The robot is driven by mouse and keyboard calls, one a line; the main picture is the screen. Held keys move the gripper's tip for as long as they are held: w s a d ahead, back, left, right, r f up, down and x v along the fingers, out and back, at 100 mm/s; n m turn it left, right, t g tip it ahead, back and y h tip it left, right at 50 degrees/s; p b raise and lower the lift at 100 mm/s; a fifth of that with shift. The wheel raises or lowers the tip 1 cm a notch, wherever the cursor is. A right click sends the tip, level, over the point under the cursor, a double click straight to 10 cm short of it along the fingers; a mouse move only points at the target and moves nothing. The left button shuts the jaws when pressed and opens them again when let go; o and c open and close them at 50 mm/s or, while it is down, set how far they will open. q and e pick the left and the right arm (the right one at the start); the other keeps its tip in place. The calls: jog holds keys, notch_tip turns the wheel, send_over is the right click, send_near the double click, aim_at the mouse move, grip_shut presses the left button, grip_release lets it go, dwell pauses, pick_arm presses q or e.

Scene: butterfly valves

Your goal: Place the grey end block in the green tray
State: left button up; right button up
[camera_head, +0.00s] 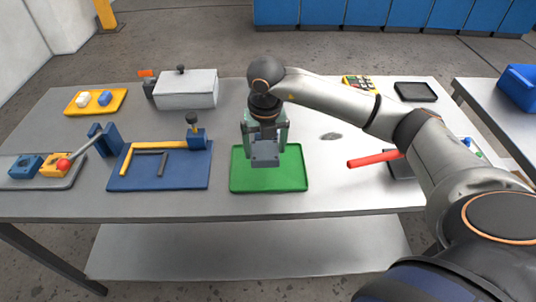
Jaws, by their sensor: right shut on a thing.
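The green tray (288,180) lies flat near the front middle of the table. My right gripper (265,146) points down over the back left part of this tray. It is shut on the grey end block (265,159), which shows at the fingertips above the tray floor. I cannot tell whether the block touches the tray. The gripper hides part of the tray's back rim. My left gripper is not in the view.
A blue plate (140,180) with yellow and grey bars lies left of the tray. A grey box (188,92) stands behind. A red-handled valve part (372,159) lies to the right. A yellow tray (95,112) and a black tray (415,98) lie at the back.

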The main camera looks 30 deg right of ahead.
aim_at(269, 147)
jog(key=shift+w+d+f, duration=0.2)
jog(key=shift+d+f, duration=0.2)
jog(key=shift+f, duration=0.1)
jog(key=f, duration=0.3)
jog(key=shift+w+d+p, duration=0.15)
jog(key=shift+d+p, duration=0.2)
jog(key=shift+p, duration=0.05)
jog(key=shift+f, duration=0.4)
jog(key=shift+f, duration=0.2)
jog(key=o, duration=1.5)
